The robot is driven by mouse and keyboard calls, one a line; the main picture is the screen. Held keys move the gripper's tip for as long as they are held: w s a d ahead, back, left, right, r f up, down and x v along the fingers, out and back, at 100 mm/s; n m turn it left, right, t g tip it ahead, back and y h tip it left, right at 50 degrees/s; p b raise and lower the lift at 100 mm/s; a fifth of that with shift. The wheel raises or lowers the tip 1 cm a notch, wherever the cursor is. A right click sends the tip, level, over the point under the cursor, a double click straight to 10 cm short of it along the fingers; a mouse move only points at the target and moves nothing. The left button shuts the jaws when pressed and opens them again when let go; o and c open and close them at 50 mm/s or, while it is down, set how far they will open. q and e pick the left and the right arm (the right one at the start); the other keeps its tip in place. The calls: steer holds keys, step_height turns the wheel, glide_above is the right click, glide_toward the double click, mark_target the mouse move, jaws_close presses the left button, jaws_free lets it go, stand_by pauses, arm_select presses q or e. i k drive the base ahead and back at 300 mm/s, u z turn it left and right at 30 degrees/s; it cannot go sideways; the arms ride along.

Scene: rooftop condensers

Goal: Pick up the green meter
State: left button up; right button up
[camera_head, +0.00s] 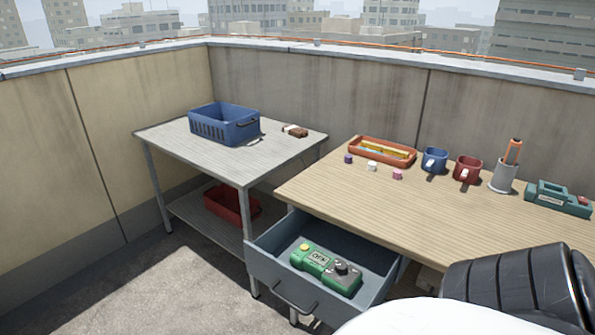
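A green meter (327,268) with a small display, a yellow button and a black knob lies face up in the open grey drawer (267,271) under the wooden table. It lies lengthwise across the drawer floor, with some free floor around it. Another green device (559,198) with a reddish part stands on the tabletop at the far right. Neither of my grippers shows in the head view.
The wooden table (400,212) holds an orange tray, a blue mug (434,160), a red mug (467,169), a grey cup with an orange-handled tool, and small blocks. A metal table (180,141) at left holds a blue basket (224,124). Its lower shelf bears a red bin (232,204).

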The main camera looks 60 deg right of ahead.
mark_target(321, 265)
steer(key=i, duration=2.65)
steer(key=z, duration=3.35)
